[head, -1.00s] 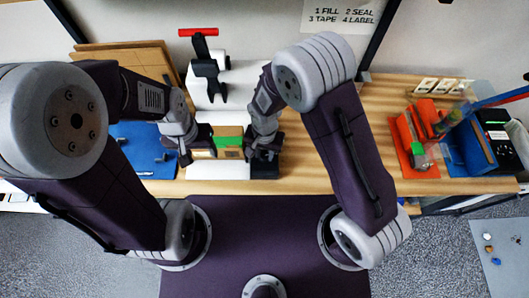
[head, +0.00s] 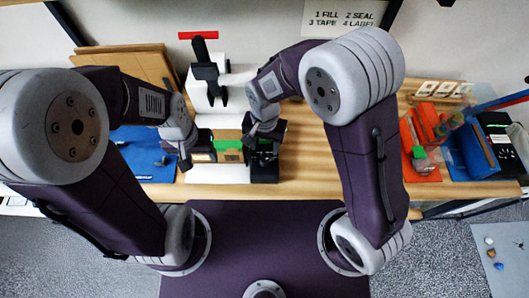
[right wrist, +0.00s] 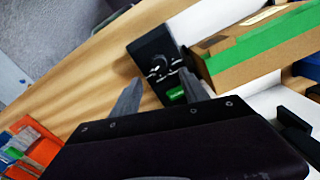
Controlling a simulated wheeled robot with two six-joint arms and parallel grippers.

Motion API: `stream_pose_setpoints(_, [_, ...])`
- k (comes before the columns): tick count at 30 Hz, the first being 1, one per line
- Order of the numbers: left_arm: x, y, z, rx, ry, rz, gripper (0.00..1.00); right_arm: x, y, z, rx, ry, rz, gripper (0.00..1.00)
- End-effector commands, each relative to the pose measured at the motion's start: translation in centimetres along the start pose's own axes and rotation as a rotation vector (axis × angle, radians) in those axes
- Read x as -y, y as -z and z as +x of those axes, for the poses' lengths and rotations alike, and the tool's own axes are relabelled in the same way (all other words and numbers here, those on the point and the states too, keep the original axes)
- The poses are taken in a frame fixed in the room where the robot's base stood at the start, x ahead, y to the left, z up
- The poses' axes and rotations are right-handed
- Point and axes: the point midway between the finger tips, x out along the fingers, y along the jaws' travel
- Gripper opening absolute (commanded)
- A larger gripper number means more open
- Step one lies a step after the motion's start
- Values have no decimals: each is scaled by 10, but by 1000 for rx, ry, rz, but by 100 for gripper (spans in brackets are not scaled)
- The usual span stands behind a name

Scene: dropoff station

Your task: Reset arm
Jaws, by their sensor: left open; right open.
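My left gripper (head: 187,158) is open at the left end of a cardboard box with green tape (head: 228,145). Whether it touches the box cannot be told. My right gripper (head: 258,142) is open and empty, above a black device (head: 265,172) at the box's right. In the right wrist view, the two grey fingers of my right gripper (right wrist: 158,92) stand apart, with the black device (right wrist: 155,60), its dial and green label in front of them. The taped box (right wrist: 262,48) lies to the right there, clear of these fingers.
A white stand with a black arm and red bar (head: 205,75) rises behind the box. A blue mat (head: 145,150) lies left, flat cardboard (head: 130,62) behind it. The wooden table (head: 315,160) is bare in between.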

Motion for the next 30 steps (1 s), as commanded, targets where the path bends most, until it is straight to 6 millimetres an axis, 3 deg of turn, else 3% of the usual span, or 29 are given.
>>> stream_pose_setpoints(5, [0,0,1,0,0,0,57,0,0,-12,-1,1,0,52])
stream_pose_setpoints(19, [0,0,1,0,0,0,57,0,0,-12,0,0,1,52])
stream_pose_setpoints(22, [0,0,2,0,0,0,57,-10,16,-17,-12,13,53,52])
stream_pose_setpoints(23, [0,0,3,0,0,0,57,-16,26,-22,-24,26,86,52])
stream_pose_setpoints(26, [0,-1,7,0,0,0,57,-70,50,-41,-55,51,254,52])
stream_pose_setpoints(28, [0,-1,10,0,0,0,57,-118,49,-48,-73,59,310,52])
stream_pose_setpoints(30, [0,-1,12,0,0,0,57,-158,35,-48,-90,58,266,52])
